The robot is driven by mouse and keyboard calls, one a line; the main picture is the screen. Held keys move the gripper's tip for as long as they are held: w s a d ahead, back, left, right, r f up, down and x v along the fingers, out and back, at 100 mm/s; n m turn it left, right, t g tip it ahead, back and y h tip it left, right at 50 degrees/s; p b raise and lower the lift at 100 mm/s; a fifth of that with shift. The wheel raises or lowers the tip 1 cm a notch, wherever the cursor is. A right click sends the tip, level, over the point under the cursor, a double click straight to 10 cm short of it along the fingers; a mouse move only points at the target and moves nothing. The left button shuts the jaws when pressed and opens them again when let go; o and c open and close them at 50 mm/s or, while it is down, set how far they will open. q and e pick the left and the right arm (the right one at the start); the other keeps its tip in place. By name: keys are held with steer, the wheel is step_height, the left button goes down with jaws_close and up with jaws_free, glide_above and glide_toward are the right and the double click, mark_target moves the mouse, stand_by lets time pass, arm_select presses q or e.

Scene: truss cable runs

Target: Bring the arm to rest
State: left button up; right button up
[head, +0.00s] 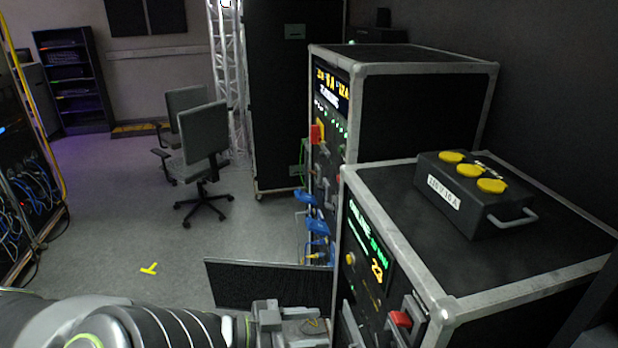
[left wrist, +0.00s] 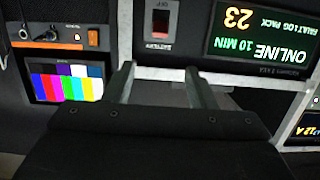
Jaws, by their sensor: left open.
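My left arm comes in from the bottom left of the head view. Its gripper (head: 312,327) is at the bottom centre, close to the front of the near rack case (head: 440,297). In the left wrist view the two fingers of my left gripper (left wrist: 160,82) stand apart with nothing visible between them. Beyond them is a panel with a red rocker switch (left wrist: 160,22) and a lit green display (left wrist: 262,32); the view is upside down. I cannot tell whether the fingers touch the panel. My right gripper is not in view.
A black box with yellow caps (head: 475,190) sits on the near case. A second rack case (head: 425,110) stands behind it. A dark flat panel (head: 268,284) is just beyond my gripper. Office chairs (head: 205,140) stand on open floor. A colour-bar screen (left wrist: 66,84) is at left.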

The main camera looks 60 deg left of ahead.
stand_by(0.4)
